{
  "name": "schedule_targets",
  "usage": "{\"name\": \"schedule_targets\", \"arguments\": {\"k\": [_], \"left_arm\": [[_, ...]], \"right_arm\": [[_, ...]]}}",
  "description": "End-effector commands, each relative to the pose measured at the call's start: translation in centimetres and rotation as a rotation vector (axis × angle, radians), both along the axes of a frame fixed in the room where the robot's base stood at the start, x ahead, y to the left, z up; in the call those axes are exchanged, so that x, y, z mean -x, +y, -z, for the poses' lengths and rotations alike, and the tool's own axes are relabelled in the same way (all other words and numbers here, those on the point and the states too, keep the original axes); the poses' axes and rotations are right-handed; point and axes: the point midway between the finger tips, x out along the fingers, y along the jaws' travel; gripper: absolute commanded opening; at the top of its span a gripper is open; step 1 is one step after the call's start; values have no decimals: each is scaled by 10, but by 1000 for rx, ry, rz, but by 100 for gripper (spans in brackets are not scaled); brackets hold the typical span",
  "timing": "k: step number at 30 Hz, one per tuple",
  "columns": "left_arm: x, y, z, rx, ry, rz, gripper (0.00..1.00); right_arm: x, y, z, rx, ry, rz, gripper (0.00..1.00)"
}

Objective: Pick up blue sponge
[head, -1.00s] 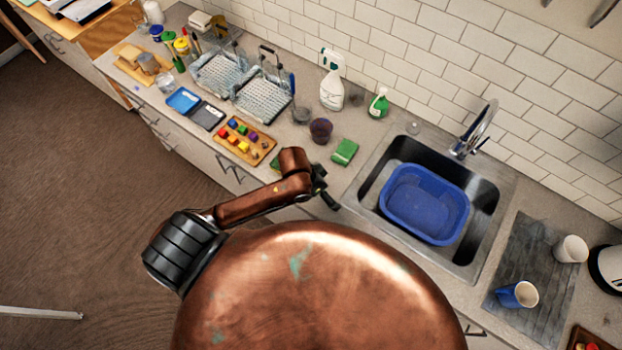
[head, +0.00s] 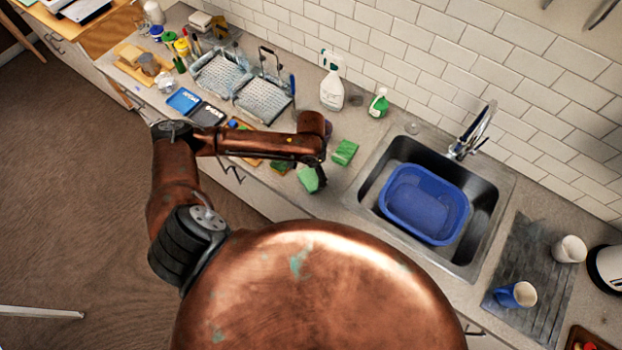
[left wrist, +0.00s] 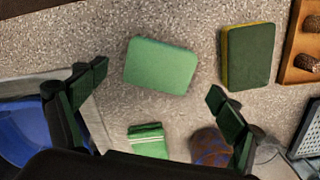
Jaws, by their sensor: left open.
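No sponge looks plainly blue. A plain light-green sponge (head: 308,180) lies flat near the counter's front edge; it also shows in the left wrist view (left wrist: 162,65). My left gripper (left wrist: 155,86) is open and empty, its fingers apart on either side below this sponge in that view. In the head view the left gripper (head: 321,178) is over the counter beside it, partly hidden by my arm. A dark-green and yellow sponge (left wrist: 248,55) lies to the right. A bright-green sponge (head: 345,152) lies farther back, also seen in the left wrist view (left wrist: 148,140). My right gripper is out of view.
A sink (head: 487,215) holding a blue basin (head: 424,204) is to the right. A dark cup (left wrist: 211,146) stands near the right finger. A wooden tray (left wrist: 300,72) is at the wrist view's right. A spray bottle (head: 332,90) and green bottle (head: 378,104) stand behind.

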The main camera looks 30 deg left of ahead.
Motion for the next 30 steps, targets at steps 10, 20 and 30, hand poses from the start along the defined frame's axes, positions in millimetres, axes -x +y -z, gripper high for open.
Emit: {"name": "schedule_targets", "arguments": {"k": [10, 20, 30], "left_arm": [[0, -1, 34, 1, 0, 1, 89], [0, 0, 34, 1, 0, 0, 78], [0, 0, 34, 0, -1, 0, 58]], "right_arm": [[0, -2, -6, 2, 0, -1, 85], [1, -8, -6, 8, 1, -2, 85], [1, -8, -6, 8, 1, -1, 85]]}}
